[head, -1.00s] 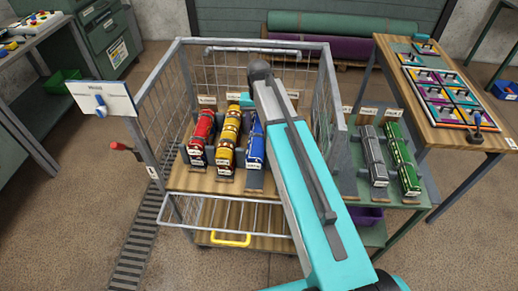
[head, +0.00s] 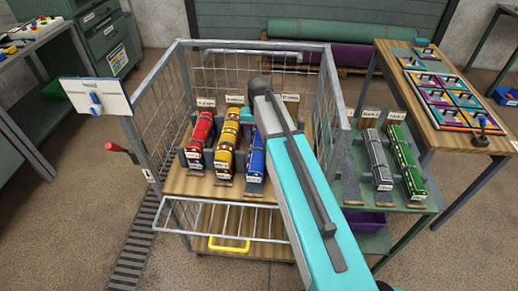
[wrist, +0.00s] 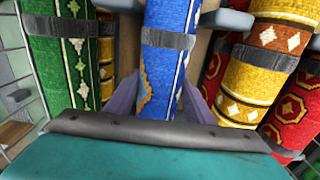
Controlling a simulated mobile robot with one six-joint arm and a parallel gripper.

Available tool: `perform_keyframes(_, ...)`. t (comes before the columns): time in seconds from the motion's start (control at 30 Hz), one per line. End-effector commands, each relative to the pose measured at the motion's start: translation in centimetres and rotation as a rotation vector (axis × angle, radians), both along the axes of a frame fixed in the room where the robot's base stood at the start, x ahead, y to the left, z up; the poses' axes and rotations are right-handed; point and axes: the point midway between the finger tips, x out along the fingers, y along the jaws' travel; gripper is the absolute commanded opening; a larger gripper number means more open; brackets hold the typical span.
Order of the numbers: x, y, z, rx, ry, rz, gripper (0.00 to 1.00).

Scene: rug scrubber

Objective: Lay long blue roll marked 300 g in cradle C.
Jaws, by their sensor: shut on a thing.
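A patterned blue roll (head: 256,158) lies in the wire cage, right of a yellow roll and partly hidden by my arm. In the wrist view, the blue roll (wrist: 172,16) runs between the fingers of my gripper (wrist: 158,104), which is shut on it. A grey strap crosses the roll. Its mark cannot be read here. In the head view my arm hides the gripper tips. On the right shelf, a bare grey cradle (head: 351,178) stands left of a grey roll and a green roll. Its letter cannot be read.
A red roll (head: 200,140) and a yellow roll (head: 227,145) lie left of the blue one. The wrist view shows a green roll (wrist: 68,70) close beside it. The cage's side wall (head: 327,110) stands between the cage floor and the right shelf (head: 395,207).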

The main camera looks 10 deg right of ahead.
Motion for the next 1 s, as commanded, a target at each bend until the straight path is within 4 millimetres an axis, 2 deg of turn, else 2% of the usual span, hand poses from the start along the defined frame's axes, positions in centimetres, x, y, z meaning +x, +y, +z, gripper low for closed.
perform_keyframes(0.4, 0.0, 0.0, -3.9, 0.0, 0.0, 0.001, 0.17)
perform_keyframes(0.93, 0.0, 0.1, -4.2, 0.0, 0.0, 0.001, 0.17)
perform_keyframes(0.97, 0.0, 0.1, -4.2, 0.0, 0.0, 0.001, 0.52)
perform_keyframes(1.0, 0.0, 0.1, -4.2, 0.0, 0.0, 0.001, 0.58)
